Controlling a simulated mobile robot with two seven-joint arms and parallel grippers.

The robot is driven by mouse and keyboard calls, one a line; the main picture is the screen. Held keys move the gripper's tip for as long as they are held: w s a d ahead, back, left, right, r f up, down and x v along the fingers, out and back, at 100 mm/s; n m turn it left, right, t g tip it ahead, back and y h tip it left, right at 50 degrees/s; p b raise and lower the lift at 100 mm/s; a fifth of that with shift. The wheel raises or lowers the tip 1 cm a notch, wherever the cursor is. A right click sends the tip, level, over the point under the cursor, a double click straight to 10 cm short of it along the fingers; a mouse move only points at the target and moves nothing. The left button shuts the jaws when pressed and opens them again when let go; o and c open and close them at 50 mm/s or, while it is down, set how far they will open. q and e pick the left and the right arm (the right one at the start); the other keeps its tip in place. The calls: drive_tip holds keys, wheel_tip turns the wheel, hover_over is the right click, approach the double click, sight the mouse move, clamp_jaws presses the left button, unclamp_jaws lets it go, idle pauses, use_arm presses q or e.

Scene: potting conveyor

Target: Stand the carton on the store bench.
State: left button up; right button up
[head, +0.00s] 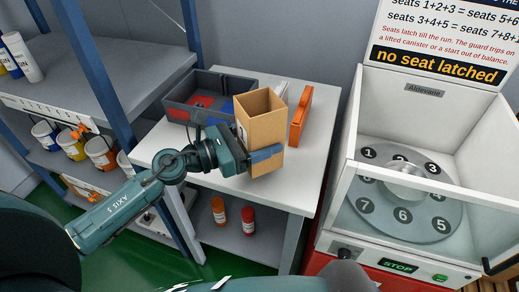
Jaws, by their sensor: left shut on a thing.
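The carton (262,122) is an open-topped tan box in the middle of the head view. It looks upright. My left gripper (262,156) is shut on the carton's lower part. The store bench (283,187) is the light grey table under and around it. I cannot tell whether the carton's base touches the bench top. My right gripper is not in view.
A dark grey bin (180,101) with red and blue things in it stands on the bench behind the carton. An orange upright object (300,116) stands close to its right. A white machine (345,200) with numbered seats is at the right. Shelves (110,88) stand left.

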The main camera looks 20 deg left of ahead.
use_arm(q)
wheel_tip(320, 180, down, 3)
drive_tip(key=shift+r+b, duration=0.1)
drive_tip(key=shift+b, duration=0.35)
drive_tip(key=shift+f, duration=0.3)
drive_tip(key=shift+f, duration=0.1)
drive_tip(key=o, duration=1)
drive_tip(key=shift+c, duration=0.2)
